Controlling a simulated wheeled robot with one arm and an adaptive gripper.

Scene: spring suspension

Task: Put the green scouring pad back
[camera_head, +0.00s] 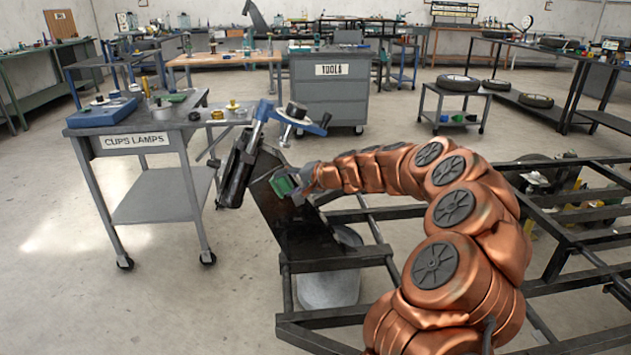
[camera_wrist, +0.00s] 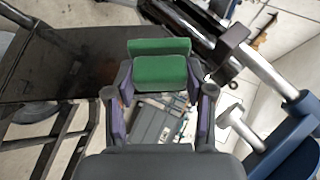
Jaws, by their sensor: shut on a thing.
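The green scouring pad shows between the fingers of my gripper in the head view (camera_head: 283,185) and in the wrist view (camera_wrist: 160,72). My gripper (camera_wrist: 158,105) is shut on the pad, with a finger on each side of it. In the head view my gripper (camera_head: 296,184) is in front of a dark upright plate (camera_head: 290,225) on the metal frame, close to a black cylinder and a blue suspension arm. I cannot tell whether the pad touches the plate.
The cart labelled CUPS LAMPS (camera_head: 133,140) stands at left with a blue box (camera_head: 104,111) and small parts on top. The blue suspension arm (camera_head: 262,115) and black cylinder (camera_head: 238,170) are close beside my gripper. A grey TOOLS cabinet (camera_head: 330,90) stands behind. Open floor lies between.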

